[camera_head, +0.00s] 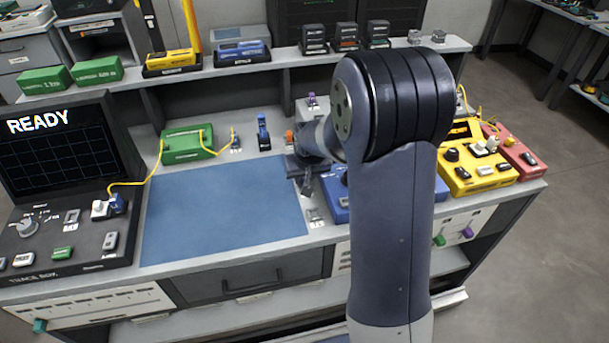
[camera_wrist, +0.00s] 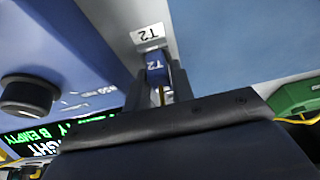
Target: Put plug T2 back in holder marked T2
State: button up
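Plug T2 (camera_wrist: 157,70) is a small blue block marked T2, with a yellow cable end below it in the wrist view. It sits between the two dark fingers of my gripper (camera_wrist: 160,88), which look shut on its sides. A white label marked T2 (camera_wrist: 149,36) lies just beyond the plug on the grey bench strip. In the head view my gripper (camera_head: 305,186) is low over the bench, just behind a small pale holder plate (camera_head: 315,215); the plug is not distinct there. The holder's socket is hidden, and I cannot tell whether the plug touches it.
A blue mat (camera_head: 215,215) lies left of my gripper. A blue device (camera_head: 336,207) with a black knob (camera_wrist: 28,95) stands close on the other side. A green box (camera_head: 188,143) with yellow cable is behind the mat. A yellow device (camera_head: 478,168) stands right of my arm.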

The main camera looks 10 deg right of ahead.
jog(key=o, duration=0.4)
jog(key=shift+r, duration=0.1)
jog(key=v, duration=1)
jog(key=shift+s+r, duration=0.2)
jog(key=shift+r, duration=0.05)
jog(key=x, duration=1)
jog(key=shift+w+f, duration=0.2)
jog(key=shift+f, duration=0.15)
jog(key=shift+r, duration=0.25)
jog(key=shift+f, duration=0.1)
